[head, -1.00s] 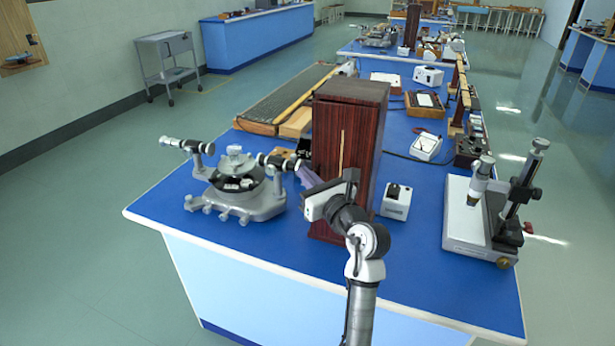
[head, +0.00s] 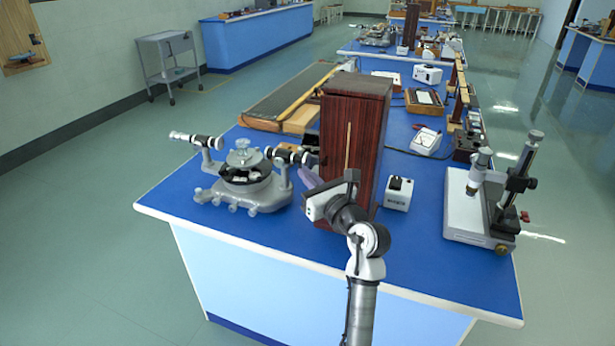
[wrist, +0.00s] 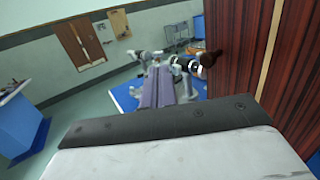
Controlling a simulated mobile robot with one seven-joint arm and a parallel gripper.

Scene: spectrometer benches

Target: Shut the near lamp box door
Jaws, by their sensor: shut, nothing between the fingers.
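The lamp box (head: 354,130) is a tall, dark reddish-brown wooden case with a pale vertical strip on its front. It stands upright on the blue bench and also fills the right of the wrist view (wrist: 235,45). I cannot tell a separate door or whether it is open; my arm covers the lower part of the front. My gripper (head: 306,176) is at the box's lower left, beside the spectrometer's right tube. Its purple fingers (wrist: 155,88) are together and empty in the wrist view. I cannot tell whether they touch the box.
A grey spectrometer (head: 246,182) with two tubes stands close left of the gripper. A small white unit (head: 398,194) is right of the box, and a microscope stand (head: 490,205) is farther right. The bench's front left strip is bare.

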